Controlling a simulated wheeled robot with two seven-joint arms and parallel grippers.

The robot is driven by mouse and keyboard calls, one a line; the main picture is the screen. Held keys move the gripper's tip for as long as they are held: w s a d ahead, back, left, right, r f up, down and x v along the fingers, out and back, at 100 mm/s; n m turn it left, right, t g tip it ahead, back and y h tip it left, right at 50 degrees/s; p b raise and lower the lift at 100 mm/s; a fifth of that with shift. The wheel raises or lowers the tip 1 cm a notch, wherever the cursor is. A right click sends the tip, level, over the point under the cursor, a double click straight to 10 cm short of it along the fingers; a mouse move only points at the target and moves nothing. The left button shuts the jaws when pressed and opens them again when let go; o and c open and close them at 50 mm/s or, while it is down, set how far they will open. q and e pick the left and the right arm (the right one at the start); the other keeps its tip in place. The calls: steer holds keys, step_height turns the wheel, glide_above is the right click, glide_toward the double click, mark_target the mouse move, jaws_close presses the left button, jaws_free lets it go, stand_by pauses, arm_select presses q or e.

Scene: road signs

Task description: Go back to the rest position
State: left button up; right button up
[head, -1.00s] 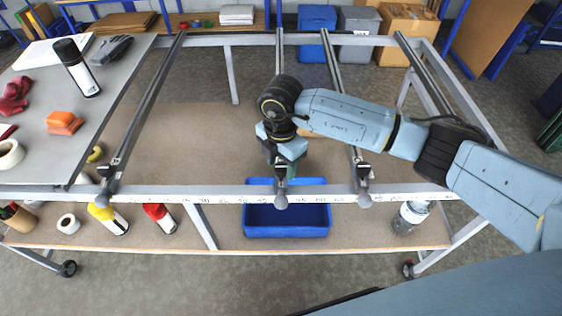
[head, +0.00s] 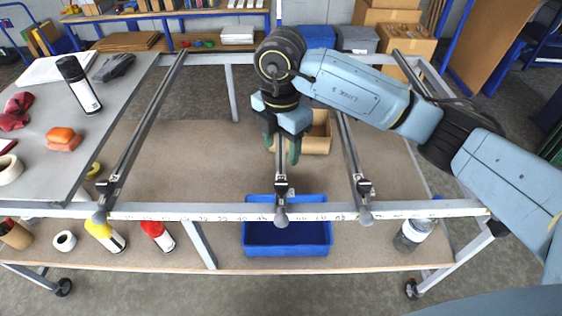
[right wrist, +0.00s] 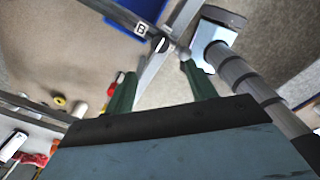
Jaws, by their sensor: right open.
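My right gripper (head: 282,150) hangs over the frame table in the head view, near the middle rail, with its green fingertips pointing down. In the right wrist view its two green fingers (right wrist: 160,88) are apart, with nothing held between them. A metal rail of the table shows between and beyond the fingers there. My right arm reaches in from the right side of the head view. My left gripper is in neither view.
A blue bin (head: 287,250) sits on the lower shelf below the front bar (head: 240,211); a cardboard box (head: 316,134) lies behind the gripper. A grey tabletop (head: 110,100) with a spray bottle (head: 78,84) is at left.

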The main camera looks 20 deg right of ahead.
steer(key=shift+r, duration=0.8)
